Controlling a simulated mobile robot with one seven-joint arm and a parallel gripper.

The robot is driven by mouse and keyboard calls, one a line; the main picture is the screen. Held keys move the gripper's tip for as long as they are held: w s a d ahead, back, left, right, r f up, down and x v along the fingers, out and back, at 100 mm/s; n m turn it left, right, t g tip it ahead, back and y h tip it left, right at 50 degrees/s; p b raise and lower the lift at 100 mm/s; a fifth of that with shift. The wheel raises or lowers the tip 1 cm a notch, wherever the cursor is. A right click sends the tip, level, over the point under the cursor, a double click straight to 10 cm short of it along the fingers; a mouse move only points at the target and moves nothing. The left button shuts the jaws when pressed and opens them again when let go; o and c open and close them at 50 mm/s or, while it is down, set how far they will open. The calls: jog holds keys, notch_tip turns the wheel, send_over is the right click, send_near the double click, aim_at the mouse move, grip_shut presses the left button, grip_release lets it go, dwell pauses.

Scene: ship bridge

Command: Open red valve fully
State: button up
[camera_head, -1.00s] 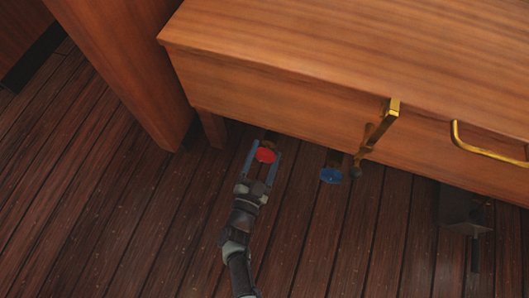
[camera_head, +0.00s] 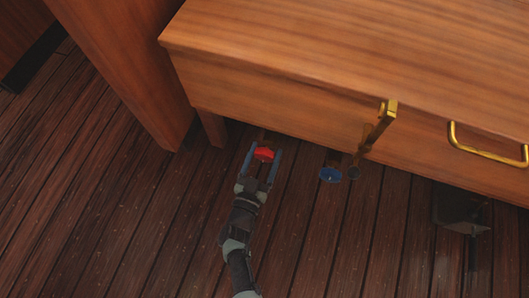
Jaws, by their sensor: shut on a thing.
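The red valve (camera_head: 264,154) is a small red round handle low under the front edge of the wooden counter, left of centre. My gripper (camera_head: 262,160) reaches up to it from below in the picture. Its two blue-grey fingers lie on the left and right of the red handle and are shut on it. The valve's stem and mount are mostly hidden under the counter. How far the valve is turned cannot be told.
A blue valve (camera_head: 330,175) sits to the right, beside a brass lever (camera_head: 378,130) on the counter front. A brass handle (camera_head: 487,148) is farther right. The wooden counter (camera_head: 340,50) overhangs the valves. The plank floor (camera_head: 110,230) at left is clear.

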jog(key=shift+s, duration=0.1)
jog(key=o, duration=1.3)
jog(key=p+v, duration=0.3)
jog(key=v, duration=1)
